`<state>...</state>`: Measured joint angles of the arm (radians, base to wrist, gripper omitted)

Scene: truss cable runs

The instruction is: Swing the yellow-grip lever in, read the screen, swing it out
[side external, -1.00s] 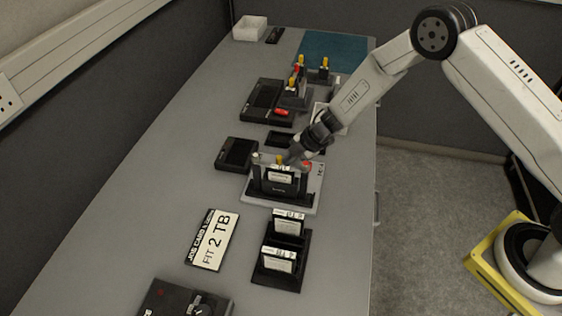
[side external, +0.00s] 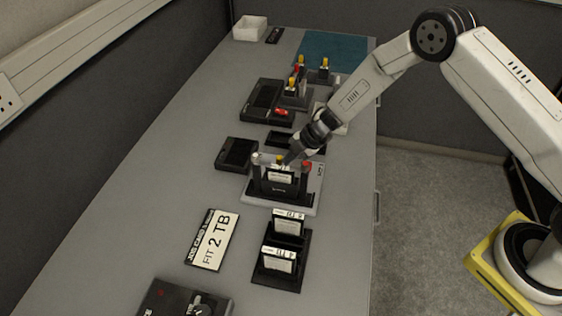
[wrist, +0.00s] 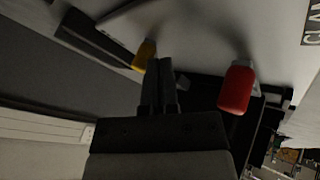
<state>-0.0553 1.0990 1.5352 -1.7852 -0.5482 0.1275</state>
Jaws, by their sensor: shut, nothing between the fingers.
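The yellow-grip lever (side external: 280,159) stands at the back of the dock (side external: 314,197), and its grip (wrist: 143,55) shows just left of my fingertips in the wrist view. My gripper (side external: 288,162) is shut and empty, low over the dock beside the yellow grip; its closed fingers (wrist: 161,64) point past it. I cannot tell whether they touch it. A drive with a white label (side external: 281,177) stands upright in the dock. The dark screen unit (side external: 237,153) lies left of the dock; no reading is legible.
A red grip (side external: 307,167) and a white grip (side external: 256,158) flank the dock. A rack (side external: 268,270) with two labelled drives and a card reading "FIT 2 TB" (side external: 212,240) lie in front. Several coloured-grip levers (side external: 292,85) stand behind. The left side of the bench is clear.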

